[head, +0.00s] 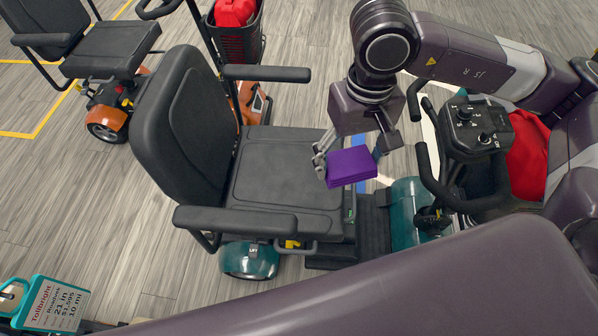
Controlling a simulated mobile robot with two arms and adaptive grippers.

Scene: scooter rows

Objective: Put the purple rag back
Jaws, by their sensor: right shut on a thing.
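The purple rag (351,167) is a folded, flat square in the head view, near the middle. My right gripper (348,162) comes down from above and is shut on it, with a finger on each side. The rag is held in the air by the front edge of the black seat (285,168) of a teal scooter. I cannot tell how high it is above the seat. My left gripper is not in view.
The teal scooter has armrests (250,218) and a tiller console (474,124) close to my right arm. A red cloth or bag (527,158) lies behind the console. An orange scooter (108,112) stands at upper left. A price sign (53,304) stands at lower left.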

